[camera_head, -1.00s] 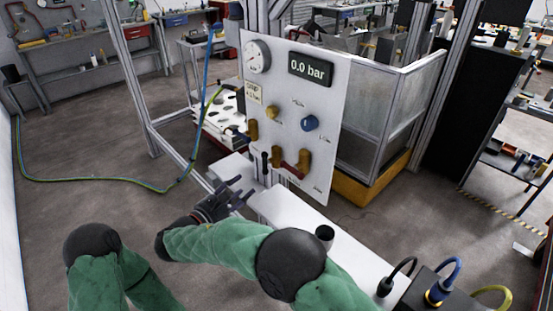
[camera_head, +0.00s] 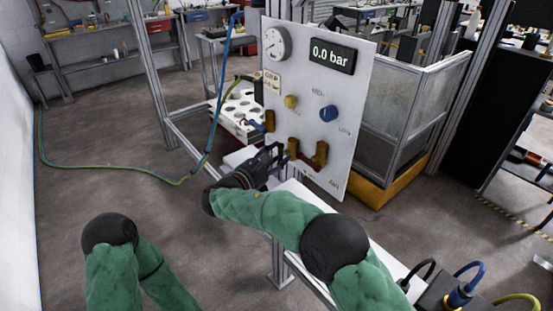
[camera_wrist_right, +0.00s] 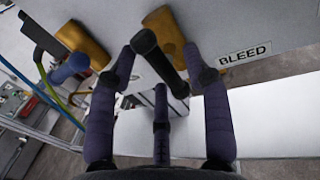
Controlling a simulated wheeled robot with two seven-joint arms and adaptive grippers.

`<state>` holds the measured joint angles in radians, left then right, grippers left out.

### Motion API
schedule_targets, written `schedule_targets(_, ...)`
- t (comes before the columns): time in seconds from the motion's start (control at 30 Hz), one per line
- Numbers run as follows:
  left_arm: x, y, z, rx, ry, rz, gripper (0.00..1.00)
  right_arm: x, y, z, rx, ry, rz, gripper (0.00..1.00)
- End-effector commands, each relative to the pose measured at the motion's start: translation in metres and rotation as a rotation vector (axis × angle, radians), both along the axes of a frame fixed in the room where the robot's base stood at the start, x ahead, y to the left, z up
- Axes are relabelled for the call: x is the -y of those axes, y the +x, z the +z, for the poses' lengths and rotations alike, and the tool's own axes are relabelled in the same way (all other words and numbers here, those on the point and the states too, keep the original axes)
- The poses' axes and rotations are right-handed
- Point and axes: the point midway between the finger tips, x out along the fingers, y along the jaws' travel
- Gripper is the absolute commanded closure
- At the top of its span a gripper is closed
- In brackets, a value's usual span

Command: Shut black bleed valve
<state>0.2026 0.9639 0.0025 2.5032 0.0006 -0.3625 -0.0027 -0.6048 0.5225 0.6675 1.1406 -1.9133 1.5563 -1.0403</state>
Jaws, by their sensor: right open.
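The black bleed valve lever (camera_wrist_right: 153,52) shows in the right wrist view as a dark round-ended handle at the panel, left of the "BLEED" label (camera_wrist_right: 244,53). My right gripper (camera_wrist_right: 160,62) is open, with two fingers on either side of the lever and a third below it. I cannot tell whether any finger touches it. In the head view my right gripper (camera_head: 275,158) is at the panel's lower left and hides the lever. The panel (camera_head: 345,90) stands upright, with its display (camera_head: 333,56) reading 0.0 bar. My left gripper is not in view.
Brass-coloured fittings (camera_head: 320,153) sit close to the right gripper, and more (camera_wrist_right: 82,46) show in the wrist view. A blue knob (camera_head: 328,113) is higher on the panel. A hose (camera_head: 120,179) crosses the floor. A white ledge (camera_head: 375,262) runs below the panel.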

Motion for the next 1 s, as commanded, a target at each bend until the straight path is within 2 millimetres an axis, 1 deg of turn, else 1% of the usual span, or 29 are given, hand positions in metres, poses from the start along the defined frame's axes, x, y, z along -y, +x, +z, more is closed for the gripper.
schedule_targets(0.27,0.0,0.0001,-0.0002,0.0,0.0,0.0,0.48,0.0014,0.0013,0.0003,0.0,0.0,0.0,0.51)
schedule_targets(0.3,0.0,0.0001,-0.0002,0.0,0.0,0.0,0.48,0.0014,0.0013,0.0002,0.0,0.0,0.0,0.56)
schedule_targets(0.37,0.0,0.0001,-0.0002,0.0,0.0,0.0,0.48,0.0013,0.0013,0.0001,0.0,0.0,0.0,0.73)
schedule_targets(0.4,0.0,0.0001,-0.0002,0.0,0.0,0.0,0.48,0.0013,0.0013,0.0001,0.0,0.0,0.0,0.85)
schedule_targets(0.47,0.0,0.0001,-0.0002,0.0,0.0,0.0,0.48,0.0012,0.0012,0.0,-0.001,0.001,0.0,1.0)
schedule_targets(0.77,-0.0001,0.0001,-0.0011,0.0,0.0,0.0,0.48,0.0012,0.0011,-0.0006,0.01,0.008,0.0,1.0)
schedule_targets(1.0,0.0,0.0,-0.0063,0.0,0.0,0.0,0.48,0.0011,0.001,-0.002,0.084,0.063,0.001,1.0)
